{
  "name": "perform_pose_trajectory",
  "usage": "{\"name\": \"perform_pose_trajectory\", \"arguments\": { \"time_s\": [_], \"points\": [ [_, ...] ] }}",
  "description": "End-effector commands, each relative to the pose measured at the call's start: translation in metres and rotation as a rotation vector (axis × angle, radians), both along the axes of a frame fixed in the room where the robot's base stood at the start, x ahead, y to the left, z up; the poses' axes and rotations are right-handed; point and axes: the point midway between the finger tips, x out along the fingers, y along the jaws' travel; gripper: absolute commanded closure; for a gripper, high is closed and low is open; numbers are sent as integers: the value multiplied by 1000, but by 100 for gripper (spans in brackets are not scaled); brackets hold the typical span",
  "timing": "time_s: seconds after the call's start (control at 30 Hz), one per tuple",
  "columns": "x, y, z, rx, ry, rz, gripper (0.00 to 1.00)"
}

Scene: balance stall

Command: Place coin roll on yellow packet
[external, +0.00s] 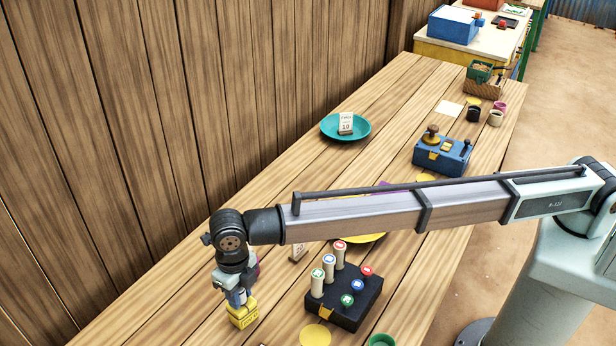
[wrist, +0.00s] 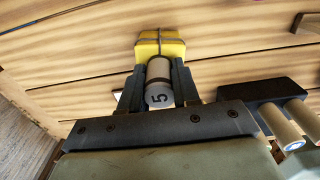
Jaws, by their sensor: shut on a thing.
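My gripper (external: 238,296) is at the lower left of the external view, pointing down, directly over the yellow packet (external: 243,316). The roll stands end-on between the two dark fingers. The yellow packet (wrist: 173,45), with dark bands across it, lies just beyond the fingertips. The roll's lower end is over the packet; whether it touches cannot be told. In the external view the fingers mostly hide the roll.
A black block (external: 345,306) with upright rolls and coloured round pieces stands just right of my gripper. A teal plate (external: 359,133) with a card, and a blue box (external: 441,157), are farther back. The wooden wall (external: 110,110) borders the table's left side.

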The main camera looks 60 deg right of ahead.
Motion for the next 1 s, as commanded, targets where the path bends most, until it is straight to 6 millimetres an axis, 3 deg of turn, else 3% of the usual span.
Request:
{"name": "perform_pose_trajectory", "arguments": {
  "time_s": [0.2, 0.23, 0.5, 0.8, 1.0],
  "points": [
    [0, 0, -2, 0, 0, 0, 100],
    [0, 0, -3, 0, 0, 0, 68],
    [0, 0, -2, 0, 0, 0, 44],
    [0, 0, 1, 0, 0, 0, 44],
    [0, 1, 24, 2, -1, 0, 44]
  ]
}}
